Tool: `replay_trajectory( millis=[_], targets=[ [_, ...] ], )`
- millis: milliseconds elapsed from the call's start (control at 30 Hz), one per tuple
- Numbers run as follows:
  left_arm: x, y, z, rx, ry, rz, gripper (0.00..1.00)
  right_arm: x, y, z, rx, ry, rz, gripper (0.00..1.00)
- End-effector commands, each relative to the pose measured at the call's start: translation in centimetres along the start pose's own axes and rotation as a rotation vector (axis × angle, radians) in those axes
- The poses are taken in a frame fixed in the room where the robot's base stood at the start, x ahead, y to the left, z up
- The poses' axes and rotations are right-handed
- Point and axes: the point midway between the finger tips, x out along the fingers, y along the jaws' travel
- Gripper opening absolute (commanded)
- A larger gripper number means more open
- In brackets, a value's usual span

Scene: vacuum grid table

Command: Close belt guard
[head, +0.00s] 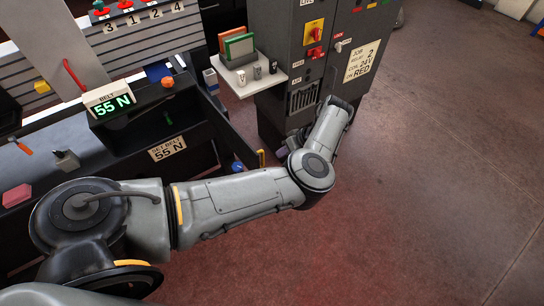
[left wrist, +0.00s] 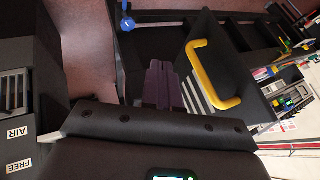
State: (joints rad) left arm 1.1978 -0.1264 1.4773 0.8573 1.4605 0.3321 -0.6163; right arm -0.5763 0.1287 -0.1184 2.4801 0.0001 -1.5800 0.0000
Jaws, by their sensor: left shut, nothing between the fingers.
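The belt guard (head: 232,138) is a black panel that stands swung out from the machine in the head view, with a yellow handle (head: 262,158) at its outer end. In the left wrist view the guard (left wrist: 222,38) is to the right, its yellow handle (left wrist: 208,74) facing my fingers. My left gripper (head: 282,152) is mostly hidden behind my arm in the head view, just right of the handle. In the left wrist view its dark purple fingers (left wrist: 163,84) are shut and empty, beside the handle and apart from it. My right gripper is in neither view.
The black machine carries a display (head: 110,105) reading 55 N and a SET BELT label (head: 167,149). A grey cabinet (head: 290,55) with a small white shelf (head: 248,78) stands behind my gripper. A blue knob (head: 237,167) sits near the guard. The floor at right is clear.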

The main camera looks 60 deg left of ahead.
Motion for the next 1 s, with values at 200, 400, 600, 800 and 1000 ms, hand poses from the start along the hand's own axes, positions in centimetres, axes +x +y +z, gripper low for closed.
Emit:
replay_trajectory(
  millis=[200,400,600,800,1000],
  targets=[
    [1.4,-1.9,0.0,-0.001,0.002,-0.002,0.0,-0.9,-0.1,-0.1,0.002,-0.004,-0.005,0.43],
    [2.1,-3.1,0.0,0.0,0.001,-0.001,0.0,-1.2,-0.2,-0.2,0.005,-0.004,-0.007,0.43],
    [2.4,-3.5,0.0,-0.001,0.0,0.0,0.0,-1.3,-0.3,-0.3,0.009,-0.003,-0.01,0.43],
    [2.4,-3.5,0.0,-0.001,0.0,0.001,0.0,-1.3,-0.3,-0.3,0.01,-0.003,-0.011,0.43],
    [2.5,-3.6,-0.1,0.001,0.001,0.001,0.0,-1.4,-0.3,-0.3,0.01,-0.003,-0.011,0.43]
  ],
)
